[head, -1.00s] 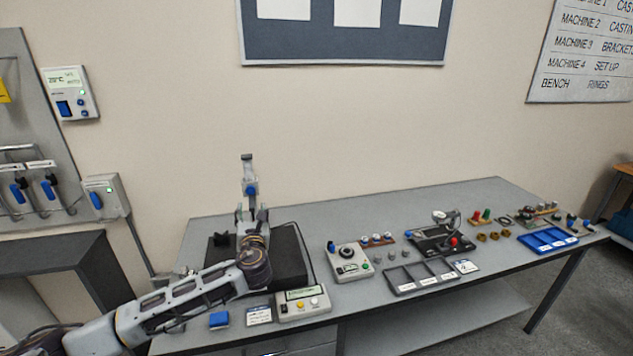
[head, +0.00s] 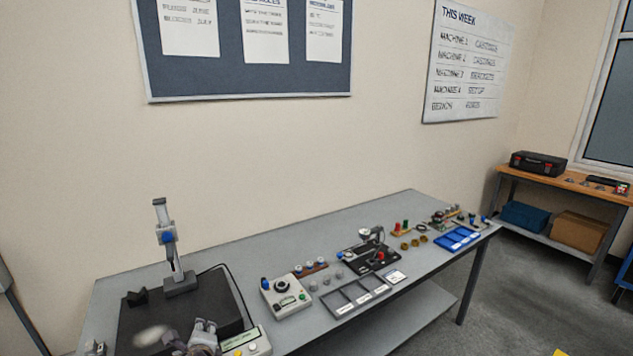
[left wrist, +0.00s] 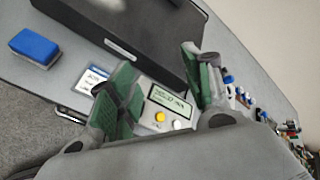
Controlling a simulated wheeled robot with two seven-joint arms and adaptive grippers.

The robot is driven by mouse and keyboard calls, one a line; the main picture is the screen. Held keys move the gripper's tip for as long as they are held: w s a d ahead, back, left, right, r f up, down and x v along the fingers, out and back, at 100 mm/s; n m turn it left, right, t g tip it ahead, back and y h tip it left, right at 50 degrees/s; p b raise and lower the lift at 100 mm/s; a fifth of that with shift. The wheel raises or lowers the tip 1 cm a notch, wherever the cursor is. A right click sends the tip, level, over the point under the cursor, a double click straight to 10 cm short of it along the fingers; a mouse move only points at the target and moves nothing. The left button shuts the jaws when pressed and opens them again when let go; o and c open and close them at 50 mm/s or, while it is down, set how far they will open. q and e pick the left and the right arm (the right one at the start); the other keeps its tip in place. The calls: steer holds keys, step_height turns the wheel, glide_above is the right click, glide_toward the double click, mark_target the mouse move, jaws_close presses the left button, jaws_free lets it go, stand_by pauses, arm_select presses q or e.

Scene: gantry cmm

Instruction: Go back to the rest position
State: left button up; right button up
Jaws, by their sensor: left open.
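My left gripper (head: 195,342) shows at the bottom of the head view, cut off by the lower edge. It is over the front of the black block that carries the gauge stand. In the left wrist view my left gripper (left wrist: 160,82) has its two green-padded fingers spread apart, with nothing between them. The display box (left wrist: 165,108) shows behind the gap between the fingers and is not held. My right gripper is in neither view.
The gauge stand (head: 168,245) rises from the black block (head: 225,300) on the grey table (head: 305,235). A blue block (left wrist: 35,45) lies beside the block. A grey compartment tray (head: 360,296) and blue tray (head: 458,238) are farther right.

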arm_select(q)
steer(key=s+d+f+n+g+h, duration=0.3)
steer(key=s+d+f+n, duration=0.15)
steer(key=s+n, duration=0.55)
steer(key=s+d+f+n+g+h, duration=0.3)
steer(key=s+f+n, duration=0.2)
steer(key=s+n, duration=0.45)
steer(key=s+f+m+g, duration=0.1)
steer(key=s+f, duration=0.1)
steer(key=f, duration=1.4)
steer(key=s+f+m+g, duration=0.1)
steer(key=s+f, duration=0.2)
steer(key=f, duration=1.4)
steer(key=s+a+f, duration=0.2)
steer(key=s+f, duration=0.7)
steer(key=s, duration=0.2)
steer(key=s+a+f+g, duration=0.1)
steer(key=s+a+f, duration=0.1)
steer(key=s+f, duration=0.8)
steer(key=shift+s+a+f+y, duration=0.15)
steer(key=shift+s+f+y, duration=0.1)
steer(key=shift+s+y, duration=0.1)
steer(key=shift+s+m, duration=0.1)
steer(key=shift+m, duration=0.15)
